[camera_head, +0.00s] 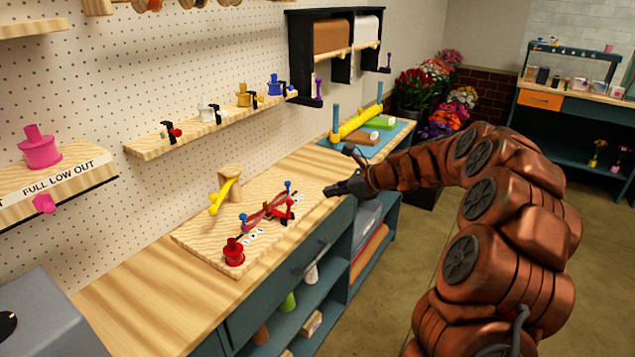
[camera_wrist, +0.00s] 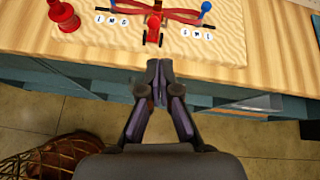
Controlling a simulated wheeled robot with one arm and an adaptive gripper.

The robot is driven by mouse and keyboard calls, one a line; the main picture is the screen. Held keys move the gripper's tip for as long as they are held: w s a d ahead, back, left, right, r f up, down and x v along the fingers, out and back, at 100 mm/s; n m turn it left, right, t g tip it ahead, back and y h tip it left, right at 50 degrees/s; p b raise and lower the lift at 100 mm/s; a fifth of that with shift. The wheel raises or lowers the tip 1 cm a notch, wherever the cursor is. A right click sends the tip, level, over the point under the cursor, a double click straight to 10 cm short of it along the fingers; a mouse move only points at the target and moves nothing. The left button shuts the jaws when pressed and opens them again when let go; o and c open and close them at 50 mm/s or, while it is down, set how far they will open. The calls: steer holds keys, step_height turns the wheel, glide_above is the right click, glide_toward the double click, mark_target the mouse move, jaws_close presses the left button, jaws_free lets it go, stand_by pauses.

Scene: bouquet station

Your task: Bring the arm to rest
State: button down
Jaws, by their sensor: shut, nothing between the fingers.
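My gripper (camera_head: 345,188) is at the end of my copper arm, near the front edge of the wooden counter (camera_head: 150,297). In the wrist view my gripper (camera_wrist: 160,68) has its two dark fingers together and nothing between them. It points at the counter's front edge, apart from the things on the board. My arm reaches in from the right, bent and raised over the floor beside the counter.
A light wooden board (camera_head: 205,248) holds a red spool (camera_head: 234,252), a red ribbon loop (camera_head: 265,213) between blue-topped pegs, and a yellow piece (camera_head: 222,196). A blue mat (camera_head: 385,140) lies farther back. Shelves line the pegboard wall. The floor (camera_head: 400,290) at right is open.

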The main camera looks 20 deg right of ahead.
steer(key=s+a+r+n+g, duration=0.2)
steer(key=s+a+n+g, duration=0.4)
steer(key=s+a+n, duration=1)
steer(key=s+d+f+n+g+h, duration=0.1)
steer(key=s+n+h, duration=0.1)
steer(key=s, duration=0.8)
steer(key=s+d+f+n+g+h, duration=0.1)
steer(key=s+f+n+g+h, duration=0.1)
steer(key=s, duration=0.8)
steer(key=s+d+f+n+g+h, duration=0.1)
steer(key=s+f+n+h, duration=0.1)
steer(key=s+n, duration=0.4)
steer(key=s+h, duration=0.1)
steer(key=s, duration=0.4)
steer(key=shift+g, duration=0.3)
